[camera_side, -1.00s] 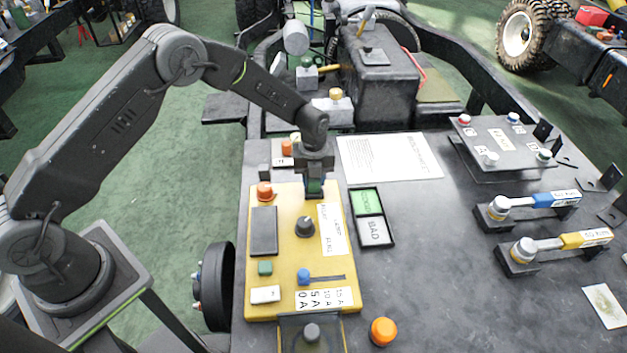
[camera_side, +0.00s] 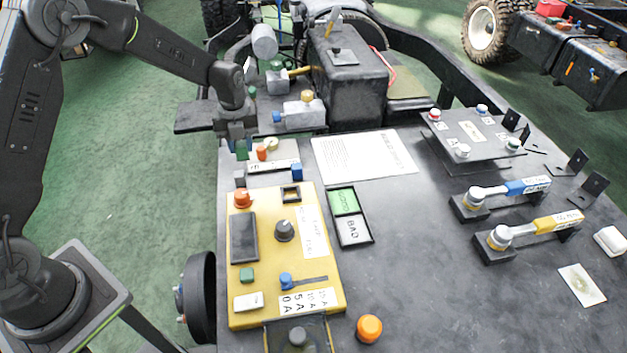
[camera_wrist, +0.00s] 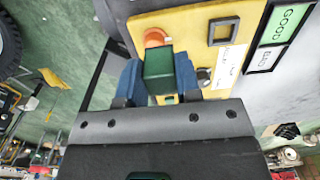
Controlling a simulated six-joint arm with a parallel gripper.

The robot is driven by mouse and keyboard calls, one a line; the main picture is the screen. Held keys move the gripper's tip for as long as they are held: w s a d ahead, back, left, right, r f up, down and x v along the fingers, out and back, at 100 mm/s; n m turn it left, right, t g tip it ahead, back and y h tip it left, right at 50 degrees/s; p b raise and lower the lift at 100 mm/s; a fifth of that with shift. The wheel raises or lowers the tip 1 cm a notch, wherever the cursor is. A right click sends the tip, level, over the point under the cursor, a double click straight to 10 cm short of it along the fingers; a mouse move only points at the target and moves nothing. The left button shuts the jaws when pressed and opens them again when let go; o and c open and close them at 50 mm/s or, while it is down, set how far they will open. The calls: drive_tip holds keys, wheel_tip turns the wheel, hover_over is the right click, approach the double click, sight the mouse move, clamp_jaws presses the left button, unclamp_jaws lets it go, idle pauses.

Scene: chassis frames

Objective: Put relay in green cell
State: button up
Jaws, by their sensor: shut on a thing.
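The relay is a small dark green block (camera_wrist: 158,66), held between the blue-tipped fingers of my gripper (camera_wrist: 157,78) in the wrist view. The green cell (camera_side: 343,201), marked GOOD, is the far half of a small black-framed tray right of the panel. It looks empty and also shows in the wrist view (camera_wrist: 285,22). My gripper is well left of it.
The white BAD cell (camera_side: 353,230) adjoins the green cell. The panel has an empty square socket (camera_side: 291,194), an orange button (camera_side: 243,198) and a dark knob (camera_side: 285,230). A blue block (camera_side: 297,170) stands behind it. A printed sheet (camera_side: 360,156) lies flat behind the tray.

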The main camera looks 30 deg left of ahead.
drive_tip(key=w+d+f+n, duration=0.3)
drive_tip(key=d+n, duration=0.4)
drive_tip(key=w+d+f+n, duration=0.3)
drive_tip(key=w+d+n, duration=0.1)
drive_tip(key=d+n, duration=0.4)
drive_tip(key=w+d+f+n, duration=0.3)
drive_tip(key=w+d+n, duration=0.1)
drive_tip(key=d+n, duration=0.3)
drive_tip(key=shift+d+f, duration=0.15)
drive_tip(key=shift+d, duration=0.05)
drive_tip(key=shift+f, duration=2)
drive_tip(key=shift+f, duration=0.2)
drive_tip(key=o, duration=0.9)
drive_tip(key=shift+o, duration=0.2)
